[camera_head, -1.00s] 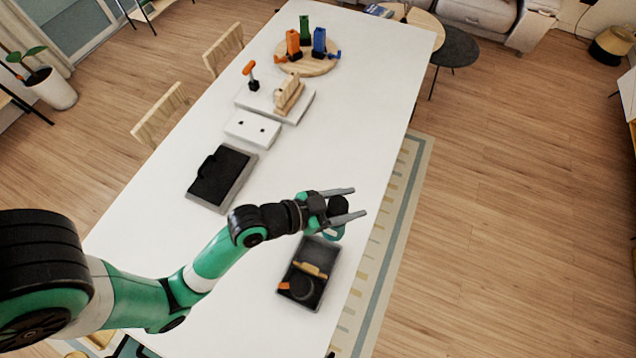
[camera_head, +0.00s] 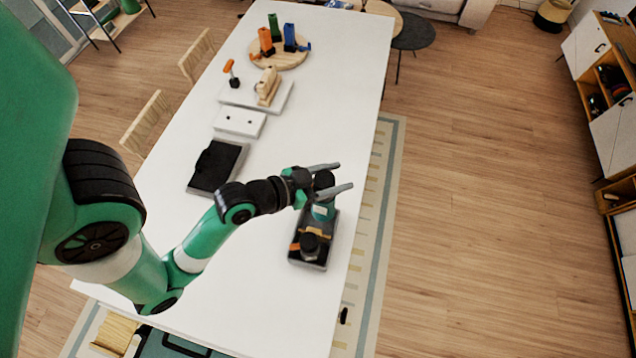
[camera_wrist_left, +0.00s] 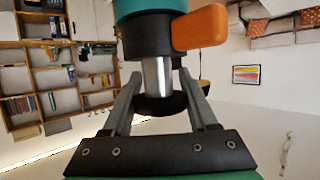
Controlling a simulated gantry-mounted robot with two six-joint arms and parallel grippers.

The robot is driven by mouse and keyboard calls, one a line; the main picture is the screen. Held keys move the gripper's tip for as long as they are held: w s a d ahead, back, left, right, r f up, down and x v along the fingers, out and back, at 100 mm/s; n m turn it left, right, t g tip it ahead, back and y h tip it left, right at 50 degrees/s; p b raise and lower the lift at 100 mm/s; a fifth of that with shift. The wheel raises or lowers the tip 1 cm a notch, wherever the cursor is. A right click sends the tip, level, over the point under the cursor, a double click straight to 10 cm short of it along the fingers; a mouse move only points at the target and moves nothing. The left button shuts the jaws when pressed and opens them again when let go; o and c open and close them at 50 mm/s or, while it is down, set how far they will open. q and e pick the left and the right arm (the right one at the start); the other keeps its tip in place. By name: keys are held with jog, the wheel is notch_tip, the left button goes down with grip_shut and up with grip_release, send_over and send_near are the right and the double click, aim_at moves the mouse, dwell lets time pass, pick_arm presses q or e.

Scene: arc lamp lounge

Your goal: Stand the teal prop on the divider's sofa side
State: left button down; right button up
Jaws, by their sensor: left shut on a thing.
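The teal prop (camera_head: 323,211) is held in my left gripper (camera_head: 346,177), whose fingers are shut around its dark upper part. In the left wrist view the prop shows a black knob end, a silver neck between the fingers (camera_wrist_left: 157,100), a black collar, an orange lever (camera_wrist_left: 202,28) and a teal body. The dark tray (camera_head: 306,262) has a wooden divider (camera_head: 322,233) across it. The prop is over or at the tray's sofa-side end; I cannot tell whether it touches the tray floor. My right gripper is not in view.
A black round piece (camera_head: 310,243) with orange beside it is in the tray's near side.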

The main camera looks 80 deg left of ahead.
pick_arm(q)
jog(key=shift+s+a+r+n+y, duration=0.1)
jog(key=shift+s+a+n+y, duration=0.15)
jog(key=shift+a, duration=0.2)
jog(key=shift+s+a+r+n+y, duration=0.15)
jog(key=shift+s+a+y, duration=0.1)
jog(key=shift+a, duration=0.2)
notch_tip(320, 180, down, 7)
jog(key=b, duration=0.6)
jog(key=shift+f+b, duration=0.15)
jog(key=shift+b, duration=0.2)
notch_tip(320, 180, down, 7)
jog(key=shift+r+b, duration=0.1)
jog(key=shift+b, duration=0.6)
jog(key=shift+f+b, duration=0.55)
jog(key=shift+f, duration=1.55)
jog(key=shift+f, duration=0.15)
jog(key=shift+c, duration=0.9)
grip_release()
